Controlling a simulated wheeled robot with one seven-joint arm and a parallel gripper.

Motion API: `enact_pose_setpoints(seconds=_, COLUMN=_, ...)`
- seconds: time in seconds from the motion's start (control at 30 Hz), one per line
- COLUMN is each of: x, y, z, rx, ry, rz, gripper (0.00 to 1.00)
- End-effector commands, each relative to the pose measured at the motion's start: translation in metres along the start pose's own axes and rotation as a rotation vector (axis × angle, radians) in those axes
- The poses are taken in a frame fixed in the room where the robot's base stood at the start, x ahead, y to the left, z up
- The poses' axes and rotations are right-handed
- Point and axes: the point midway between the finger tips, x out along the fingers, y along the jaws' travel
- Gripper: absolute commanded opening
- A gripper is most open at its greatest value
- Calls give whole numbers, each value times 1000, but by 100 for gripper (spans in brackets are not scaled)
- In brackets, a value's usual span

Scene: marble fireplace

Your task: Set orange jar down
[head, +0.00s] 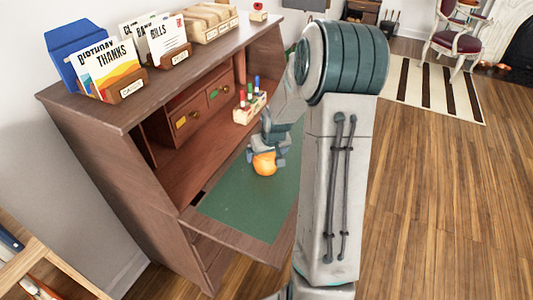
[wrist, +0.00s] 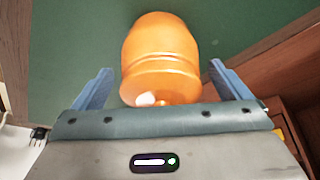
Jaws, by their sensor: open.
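The orange jar (head: 264,163) is at the green surface (head: 235,205) of the desk's fold-down leaf. It shows large in the wrist view (wrist: 160,55), with the green behind it. My gripper (head: 268,149) is at the jar, and part of it hides the jar's top in the head view. In the wrist view its two blue fingers (wrist: 160,68) stand apart, one on each side of the jar, with visible gaps on both sides. Whether the jar stands fully upright I cannot tell.
The wooden desk (head: 110,140) has drawers (head: 200,110) behind the leaf and a small rack of colored bottles (head: 249,107) close by. Card holders (head: 135,87) stand on top. Green leaf in front of the jar is clear. My arm hides the leaf's right part.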

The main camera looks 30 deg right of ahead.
Motion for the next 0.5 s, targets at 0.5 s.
enact_pose_setpoints(seconds=0.5, x=-92, y=1, z=-1, rx=1, ry=4, rz=3, gripper=97)
